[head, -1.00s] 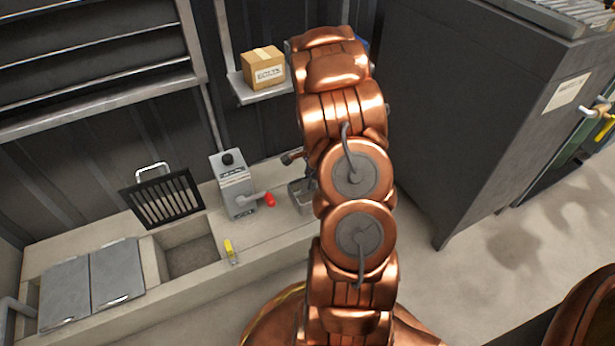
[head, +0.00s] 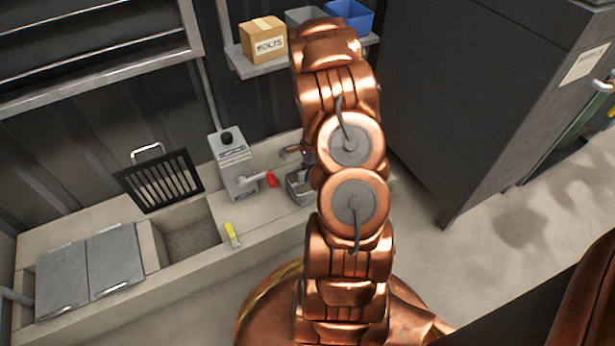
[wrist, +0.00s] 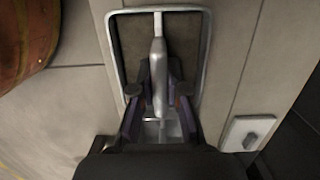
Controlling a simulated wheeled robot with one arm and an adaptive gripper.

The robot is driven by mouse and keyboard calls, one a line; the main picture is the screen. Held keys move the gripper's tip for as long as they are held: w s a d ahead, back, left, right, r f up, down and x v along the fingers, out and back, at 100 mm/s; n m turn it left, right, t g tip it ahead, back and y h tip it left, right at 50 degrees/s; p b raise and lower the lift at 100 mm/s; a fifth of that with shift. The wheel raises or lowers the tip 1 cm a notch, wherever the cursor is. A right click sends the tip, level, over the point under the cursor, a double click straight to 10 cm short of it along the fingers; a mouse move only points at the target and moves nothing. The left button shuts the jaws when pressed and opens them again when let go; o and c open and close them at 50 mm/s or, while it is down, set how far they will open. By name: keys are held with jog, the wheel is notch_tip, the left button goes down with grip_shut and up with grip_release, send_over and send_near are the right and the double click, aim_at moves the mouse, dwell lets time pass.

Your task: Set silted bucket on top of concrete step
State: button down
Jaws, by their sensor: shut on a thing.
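The silted bucket (wrist: 203,60) is a small grey metal container with a rounded rectangular rim and dark brown silt inside. My gripper (wrist: 158,88) is shut on its bar handle (wrist: 158,52), with one finger on each side. In the head view the bucket (head: 298,188) shows just left of my arm, which hides part of it. It is at the right part of the pale concrete step (head: 270,212). I cannot tell whether its base touches the concrete.
A grey box with a lever and red knob (head: 236,168) stands left of the bucket. A yellow-handled tool (head: 232,234) lies beside the open pit (head: 190,240). A grate (head: 160,180) leans behind it. A dark cabinet (head: 470,100) stands right. A shelf above holds a bolts box (head: 264,42).

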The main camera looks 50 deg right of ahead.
jog(key=shift+f, duration=0.65)
jog(key=shift+f, duration=0.1)
jog(key=c, duration=1.2)
grip_release()
